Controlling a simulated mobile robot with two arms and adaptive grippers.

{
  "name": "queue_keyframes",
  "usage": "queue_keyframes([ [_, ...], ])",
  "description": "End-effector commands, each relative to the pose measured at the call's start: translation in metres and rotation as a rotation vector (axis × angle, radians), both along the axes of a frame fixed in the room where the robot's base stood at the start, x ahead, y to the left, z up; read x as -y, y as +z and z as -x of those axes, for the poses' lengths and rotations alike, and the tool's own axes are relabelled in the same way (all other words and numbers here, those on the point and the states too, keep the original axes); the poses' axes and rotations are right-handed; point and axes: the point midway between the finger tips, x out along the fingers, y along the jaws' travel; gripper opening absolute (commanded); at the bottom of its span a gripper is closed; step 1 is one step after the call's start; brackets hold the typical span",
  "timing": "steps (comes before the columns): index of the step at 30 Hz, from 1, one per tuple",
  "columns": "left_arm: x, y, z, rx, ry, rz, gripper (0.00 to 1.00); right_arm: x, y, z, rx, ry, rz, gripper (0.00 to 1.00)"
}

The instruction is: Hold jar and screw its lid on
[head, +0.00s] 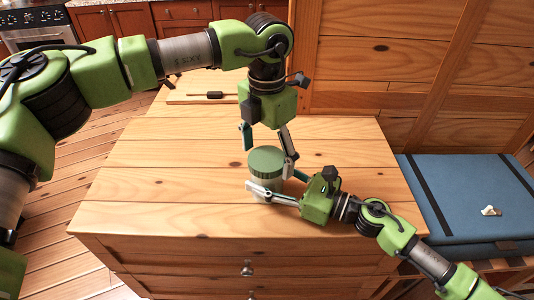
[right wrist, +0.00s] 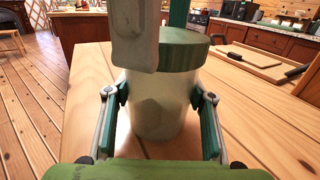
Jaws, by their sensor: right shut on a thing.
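The jar (right wrist: 155,112) is pale and stands upright on the wooden cabinet top. Its green ridged lid (head: 265,160) sits on top of it; the lid also shows in the right wrist view (right wrist: 185,52). I cannot tell how tightly it is seated. My right gripper (head: 272,188) is shut on the jar's body from the right, one finger on each side. My left gripper (head: 268,152) points down from above with its fingers spread, one on each side of the lid. In the right wrist view one left finger hides part of the lid and jar.
A cutting board (head: 190,99) with a dark-handled tool lies at the back of the cabinet top (head: 150,185). A wooden panel wall stands behind on the right. A blue cushioned bench (head: 465,195) is at the right. The top's left side is clear.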

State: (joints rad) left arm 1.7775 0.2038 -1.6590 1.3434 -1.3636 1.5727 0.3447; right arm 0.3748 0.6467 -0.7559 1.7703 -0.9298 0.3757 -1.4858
Motion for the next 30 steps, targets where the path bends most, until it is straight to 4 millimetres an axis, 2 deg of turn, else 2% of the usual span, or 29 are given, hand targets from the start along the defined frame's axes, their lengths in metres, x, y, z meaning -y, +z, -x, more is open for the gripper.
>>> queue_keyframes([
  [8, 0.0, 0.005, 0.0, 0.001, 0.0, 0.001, 0.77, 0.0, 0.0, 0.0, 0.0, 0.0, 0.0, 0.0],
  [11, 0.0, 0.019, -0.001, 0.004, 0.001, 0.001, 0.77, 0.0, 0.0, 0.0, 0.0, 0.0, 0.0, 0.0],
  [21, 0.001, 0.089, -0.001, 0.003, 0.0, 0.001, 0.77, 0.0, 0.0, 0.0, 0.0, 0.0, 0.0, 0.0],
  [25, 0.0, 0.108, -0.001, 0.002, 0.002, 0.001, 0.77, 0.0, 0.0, 0.0, 0.0, 0.0, 0.0, 0.0],
  [30, 0.001, 0.119, 0.0, -0.001, 0.0, 0.001, 0.77, 0.0, 0.0, 0.0, 0.0, 0.0, 0.0, 0.0],
])
